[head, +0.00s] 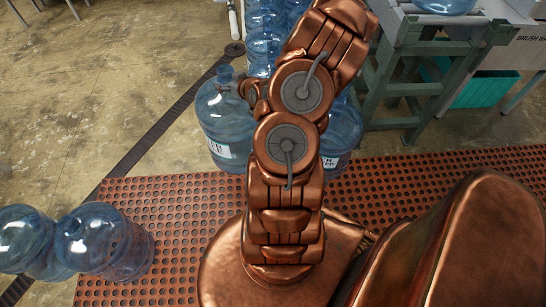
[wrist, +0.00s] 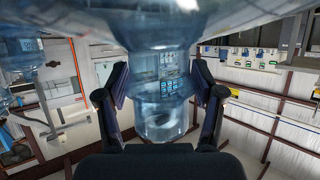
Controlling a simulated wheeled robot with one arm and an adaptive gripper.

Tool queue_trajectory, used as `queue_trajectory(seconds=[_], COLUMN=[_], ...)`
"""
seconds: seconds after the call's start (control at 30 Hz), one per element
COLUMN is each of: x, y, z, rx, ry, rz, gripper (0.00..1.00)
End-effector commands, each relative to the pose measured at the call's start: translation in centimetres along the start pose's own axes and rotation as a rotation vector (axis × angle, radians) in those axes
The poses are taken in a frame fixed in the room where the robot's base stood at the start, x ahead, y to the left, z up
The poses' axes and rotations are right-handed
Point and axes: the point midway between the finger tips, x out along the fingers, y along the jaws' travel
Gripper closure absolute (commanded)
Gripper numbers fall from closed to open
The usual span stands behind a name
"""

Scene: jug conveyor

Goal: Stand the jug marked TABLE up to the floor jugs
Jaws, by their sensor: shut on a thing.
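In the wrist view my gripper (wrist: 163,100) is shut on a clear blue jug (wrist: 165,32), its dark fingers on both sides of the neck. The jug's wide shoulder fills the top of that view; no label on it is readable. In the head view my arm's end is out of sight, so I cannot tell where this jug hangs. A floor jug (head: 225,125) with a white label stands left of my arm. Another labelled jug (head: 340,140) stands right of it, partly covered by my arm. Their label text is too small to read.
More clear jugs (head: 265,42) stand behind my arm. Jugs (head: 95,240) are at the lower left by the red perforated mat (head: 400,180). A green-legged stand (head: 395,85) at the upper right carries a jug (head: 445,5). A teal bin (head: 485,90) is beside it. The left floor is open.

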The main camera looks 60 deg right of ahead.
Motion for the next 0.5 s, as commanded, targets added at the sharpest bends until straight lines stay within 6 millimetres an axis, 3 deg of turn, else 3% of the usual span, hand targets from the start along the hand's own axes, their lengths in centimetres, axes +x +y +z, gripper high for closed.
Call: queue_trajectory(seconds=[0.03, 0.2, 0.5], x=[0.2, -0.3, -1.6], y=[1.1, 3.7, 7.6], z=[2.5, 8.0, 16.5], rx=[0.01, 0.035, 0.077], ry=[0.002, -0.002, 0.0], rz=[0.021, 0.078, 0.182], gripper=[1.0, 1.0, 1.0])
